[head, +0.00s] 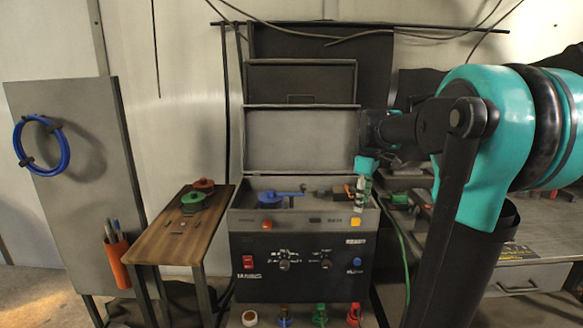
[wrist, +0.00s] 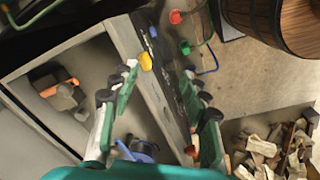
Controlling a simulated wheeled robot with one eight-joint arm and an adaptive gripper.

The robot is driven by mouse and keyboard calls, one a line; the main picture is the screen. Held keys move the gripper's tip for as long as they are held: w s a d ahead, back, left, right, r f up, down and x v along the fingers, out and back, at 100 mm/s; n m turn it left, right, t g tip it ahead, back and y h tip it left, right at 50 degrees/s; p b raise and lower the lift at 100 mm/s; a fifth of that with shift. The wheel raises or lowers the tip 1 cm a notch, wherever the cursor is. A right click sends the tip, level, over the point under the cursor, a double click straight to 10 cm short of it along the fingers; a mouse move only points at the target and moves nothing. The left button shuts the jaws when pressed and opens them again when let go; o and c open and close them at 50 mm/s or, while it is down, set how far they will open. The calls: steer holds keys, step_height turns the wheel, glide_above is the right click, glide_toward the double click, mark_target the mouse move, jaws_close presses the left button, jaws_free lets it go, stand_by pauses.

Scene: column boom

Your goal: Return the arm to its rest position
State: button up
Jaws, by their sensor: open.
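My teal arm reaches in from the right in the head view. My gripper (head: 362,206) points down over the right part of an open grey case (head: 300,155). In the wrist view my gripper (wrist: 160,72) is open, with its two fingers apart and nothing between them. One finger is over the inside of the case and the other is over its front side. I cannot tell how high the fingertips are above the rim.
The case holds a blue item (head: 268,199) and a dark tool with orange (wrist: 60,88). A wooden side table (head: 165,235) stands left, with red and green items on it. A grey workbench (head: 530,235) is at the right. A wooden barrel (wrist: 275,25) shows in the wrist view.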

steer(key=s+a+f+m+t, duration=0.3)
steer(key=s+f+m, duration=0.8)
steer(key=s+f, duration=1)
steer(key=shift+s+f, duration=0.15)
steer(key=shift+f, duration=0.55)
steer(key=shift+d, duration=0.1)
